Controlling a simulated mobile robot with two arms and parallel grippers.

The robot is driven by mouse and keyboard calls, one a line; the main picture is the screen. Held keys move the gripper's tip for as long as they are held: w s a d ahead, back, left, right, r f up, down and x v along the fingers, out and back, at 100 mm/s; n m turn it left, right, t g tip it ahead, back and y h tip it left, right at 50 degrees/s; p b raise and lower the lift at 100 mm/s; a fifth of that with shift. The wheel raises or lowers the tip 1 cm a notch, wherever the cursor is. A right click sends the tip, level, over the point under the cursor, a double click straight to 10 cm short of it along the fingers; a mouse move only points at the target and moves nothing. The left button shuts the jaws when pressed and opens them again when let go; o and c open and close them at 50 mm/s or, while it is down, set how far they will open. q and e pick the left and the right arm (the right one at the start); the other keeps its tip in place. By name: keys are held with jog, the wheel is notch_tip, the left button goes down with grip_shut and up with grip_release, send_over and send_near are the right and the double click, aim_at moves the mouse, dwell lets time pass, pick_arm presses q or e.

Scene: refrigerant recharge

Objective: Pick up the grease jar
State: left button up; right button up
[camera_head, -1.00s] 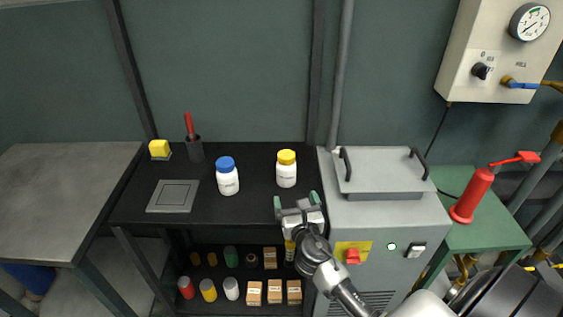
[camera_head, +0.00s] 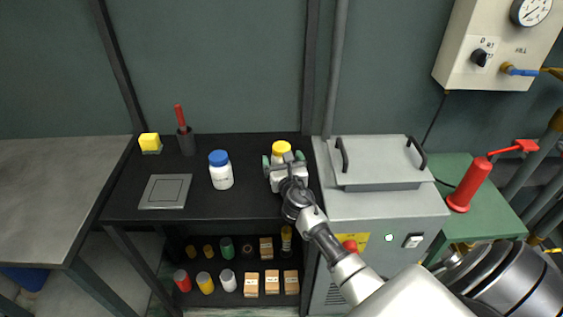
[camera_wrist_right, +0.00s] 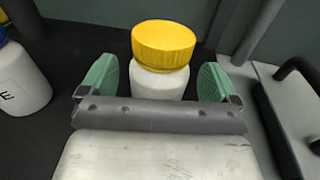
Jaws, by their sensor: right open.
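A white jar with a yellow lid (camera_head: 281,148) stands upright on the black bench top. It also shows in the right wrist view (camera_wrist_right: 163,45). My right gripper (camera_head: 283,160) is open, with its green-padded fingers (camera_wrist_right: 157,82) at either side of this jar's lower body; contact is not visible. The jar's label is hidden. A white jar with a blue lid (camera_head: 221,175) stands to the left on the same bench; its label shows an "E" in the wrist view (camera_wrist_right: 20,85). I cannot read which jar is grease. My left gripper is not in view.
A grey machine (camera_head: 375,205) with a handled lid stands right of the bench. A yellow block (camera_head: 150,142), a dark cup with a red-handled tool (camera_head: 185,142) and a flat grey plate (camera_head: 165,191) are at the bench's left. Cans and boxes fill the lower shelf.

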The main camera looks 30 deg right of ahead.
jog(key=shift+w+d+f, duration=0.1)
jog(key=shift+w+d, duration=0.1)
jog(key=shift+w, duration=0.5)
jog(key=c, duration=1.2)
jog(key=shift+o, duration=0.2)
